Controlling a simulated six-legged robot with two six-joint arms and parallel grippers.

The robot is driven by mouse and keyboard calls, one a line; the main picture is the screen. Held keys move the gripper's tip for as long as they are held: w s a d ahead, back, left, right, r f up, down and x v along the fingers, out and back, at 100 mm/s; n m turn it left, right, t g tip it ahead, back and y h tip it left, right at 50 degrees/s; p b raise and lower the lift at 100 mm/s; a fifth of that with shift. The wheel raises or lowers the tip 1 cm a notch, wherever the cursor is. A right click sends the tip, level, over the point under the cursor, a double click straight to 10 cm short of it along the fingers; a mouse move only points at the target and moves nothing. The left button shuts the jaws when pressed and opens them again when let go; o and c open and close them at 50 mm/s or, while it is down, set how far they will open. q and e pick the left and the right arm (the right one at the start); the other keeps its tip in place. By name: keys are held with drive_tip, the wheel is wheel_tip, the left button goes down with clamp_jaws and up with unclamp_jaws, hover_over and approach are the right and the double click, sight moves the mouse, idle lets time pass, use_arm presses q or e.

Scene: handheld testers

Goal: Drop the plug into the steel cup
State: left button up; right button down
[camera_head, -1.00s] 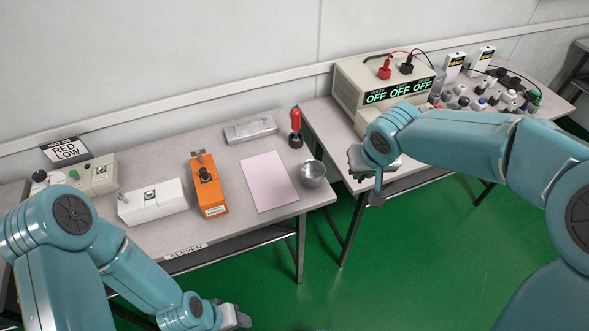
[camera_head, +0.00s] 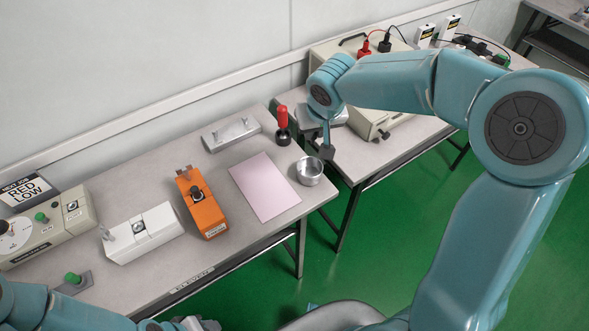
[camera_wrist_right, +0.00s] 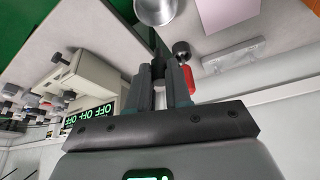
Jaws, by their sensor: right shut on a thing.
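The steel cup (camera_head: 309,174) stands at the right front corner of the near table, beside a pink sheet. It also shows at the top of the right wrist view (camera_wrist_right: 154,9). My right gripper (camera_head: 326,140) is shut on a small dark plug (camera_head: 327,151). The plug hangs up and to the right of the cup's rim in the head view, apart from it. The fingers partly hide the plug in the right wrist view (camera_wrist_right: 157,84). My left gripper (camera_head: 204,324) is cut off at the bottom edge, and its jaws cannot be made out.
A red-handled tool (camera_head: 282,118) with a dark base stands behind the cup. A grey metal block (camera_head: 232,134), pink sheet (camera_head: 266,190), orange tester (camera_head: 206,210) and white tester (camera_head: 140,236) lie leftward. A power supply (camera_head: 381,123) is on the right table. A gap separates the tables.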

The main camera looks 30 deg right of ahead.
wheel_tip(320, 180, down, 6)
drive_tip(key=d+b, duration=0.1)
drive_tip(key=b, duration=0.3)
drive_tip(key=shift+s+d, duration=0.25)
drive_tip(key=shift+s, duration=0.15)
drive_tip(key=shift+w+f, duration=0.1)
drive_tip(key=c, duration=1)
unclamp_jaws()
drive_tip(key=shift+o, duration=0.2)
drive_tip(key=p+v, duration=0.1)
drive_tip(key=v, duration=1.5)
drive_tip(key=shift+a+r, duration=0.2)
drive_tip(key=shift+r, duration=0.05)
